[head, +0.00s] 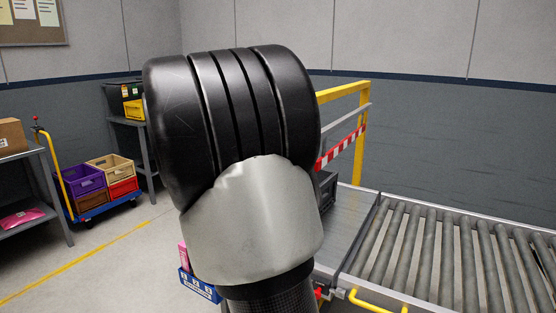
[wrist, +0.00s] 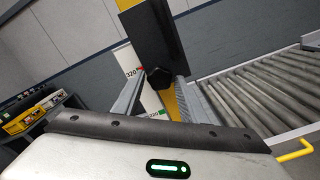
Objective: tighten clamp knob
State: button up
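In the wrist view a dark clamp knob (wrist: 163,78) sits at the lower end of a broad black upright part (wrist: 156,35). My gripper (wrist: 162,82) shows as two grey fingers, one on the left and one on the right of the knob. The fingers are apart, and I see no clear gap between their tips and the knob's sides. I cannot tell whether they press on it. A white strip (wrist: 132,73) with printed numbers stands behind the left finger. In the head view my arm hides the knob and my gripper.
A roller conveyor (head: 455,250) fills the right, with a yellow rail frame (head: 359,135) beside it. A yellow handle (head: 375,302) juts out at its near edge. A cart with coloured crates (head: 87,180) and shelves stand left.

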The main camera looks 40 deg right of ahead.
jog(key=shift+o, duration=0.6)
jog(key=p+v, duration=0.1)
jog(key=v, duration=1.6)
jog(key=shift+a, duration=0.2)
jog(key=shift+s, duration=0.15)
